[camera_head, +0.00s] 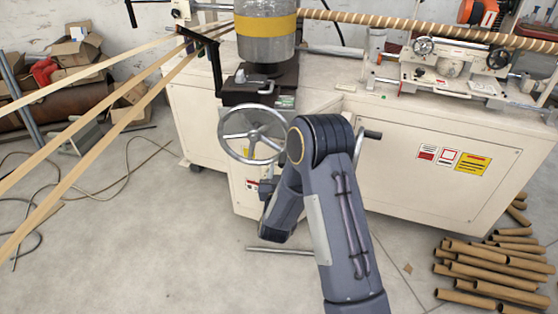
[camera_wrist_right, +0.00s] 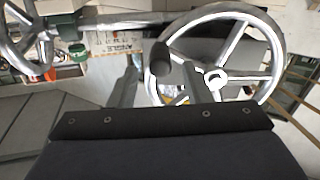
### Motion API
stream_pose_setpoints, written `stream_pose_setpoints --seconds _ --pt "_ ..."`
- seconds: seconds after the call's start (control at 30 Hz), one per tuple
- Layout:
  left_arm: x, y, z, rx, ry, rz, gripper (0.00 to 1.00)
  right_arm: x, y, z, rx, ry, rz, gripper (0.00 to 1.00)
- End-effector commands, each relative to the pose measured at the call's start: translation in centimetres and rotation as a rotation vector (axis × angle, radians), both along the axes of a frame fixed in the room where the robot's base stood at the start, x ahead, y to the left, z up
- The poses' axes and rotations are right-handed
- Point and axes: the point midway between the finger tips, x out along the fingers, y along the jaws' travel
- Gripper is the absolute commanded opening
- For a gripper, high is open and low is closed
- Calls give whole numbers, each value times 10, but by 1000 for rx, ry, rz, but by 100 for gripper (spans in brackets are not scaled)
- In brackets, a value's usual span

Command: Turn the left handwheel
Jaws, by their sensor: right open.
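The left handwheel (camera_head: 252,135) is a silver spoked wheel on the front of the cream machine. In the right wrist view the handwheel (camera_wrist_right: 218,78) fills the upper right, with its bright hub and spokes facing me. A dark handle knob (camera_wrist_right: 160,58) stands out at the wheel's left side, between my finger tips in that picture. My right gripper (camera_wrist_right: 162,76) is open, its two fingers spread either side of the knob; I cannot tell whether they touch it. In the head view my right gripper (camera_head: 266,190) is just below the wheel, partly hidden by my arm. My left gripper is not in view.
A dark crank handle (camera_head: 371,134) juts out right of my right arm. A grey and yellow cylinder (camera_head: 266,38) stands above the wheel. Wood-coloured strips (camera_head: 95,108) cross at left. Cardboard tubes (camera_head: 490,270) lie on the floor at lower right. Open floor is at lower left.

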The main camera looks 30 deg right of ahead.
Motion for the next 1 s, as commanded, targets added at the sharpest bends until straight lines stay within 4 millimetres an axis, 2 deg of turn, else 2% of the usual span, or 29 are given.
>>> stream_pose_setpoints --seconds 0.13,0.3,0.6,0.93,1.0 --pt "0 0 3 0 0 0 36 19 -14 1 0 -1 -1 44" --pt "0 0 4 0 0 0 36 32 -22 0 1 0 0 44" --pt "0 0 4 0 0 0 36 34 -23 0 1 2 2 44" --pt "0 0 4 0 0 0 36 34 -23 0 2 1 2 2" --pt "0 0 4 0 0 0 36 34 -23 0 2 1 2 0"
